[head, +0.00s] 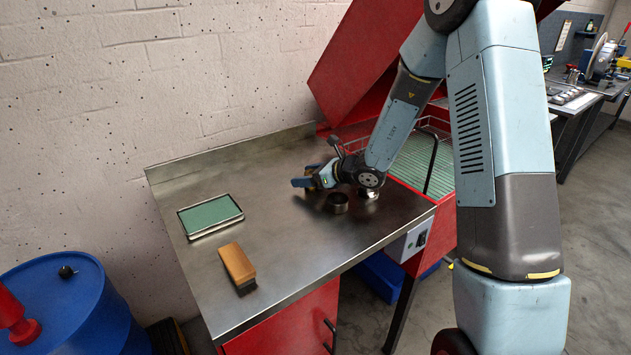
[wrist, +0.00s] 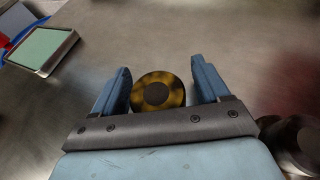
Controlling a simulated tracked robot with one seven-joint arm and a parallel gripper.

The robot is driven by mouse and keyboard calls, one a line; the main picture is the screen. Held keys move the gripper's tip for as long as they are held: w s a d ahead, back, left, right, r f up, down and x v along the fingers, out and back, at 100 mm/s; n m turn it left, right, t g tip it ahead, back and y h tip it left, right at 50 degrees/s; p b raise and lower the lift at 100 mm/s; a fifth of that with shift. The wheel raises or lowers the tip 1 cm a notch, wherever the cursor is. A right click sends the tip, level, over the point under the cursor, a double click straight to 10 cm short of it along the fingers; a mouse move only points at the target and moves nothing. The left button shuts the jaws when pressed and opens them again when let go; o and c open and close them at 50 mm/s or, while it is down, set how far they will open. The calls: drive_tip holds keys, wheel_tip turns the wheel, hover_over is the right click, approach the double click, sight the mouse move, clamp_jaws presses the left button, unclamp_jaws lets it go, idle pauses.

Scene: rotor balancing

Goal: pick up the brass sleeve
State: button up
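The brass sleeve (wrist: 176,83) shows in the wrist view as a mottled yellow-brown ring with a dark round centre, seen end-on. It lies between the two blue fingers of my open gripper (wrist: 160,65), with a narrow gap visible at the right finger and very little at the left. I cannot tell whether the left finger touches it. In the head view my gripper (head: 303,182) is low over the metal bench top, and I cannot make out the sleeve there.
On the bench (head: 290,240), a dark ring (head: 339,203) and a shiny round part (head: 368,193) stand close by my gripper. A tray with a green pad (head: 210,215) and a wooden-backed brush (head: 238,266) lie to the left. A red cabinet with a basket adjoins the bench.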

drive_tip(key=c, duration=1.2)
drive_tip(key=shift+c, duration=0.3)
drive_tip(key=shift+r, duration=0.15)
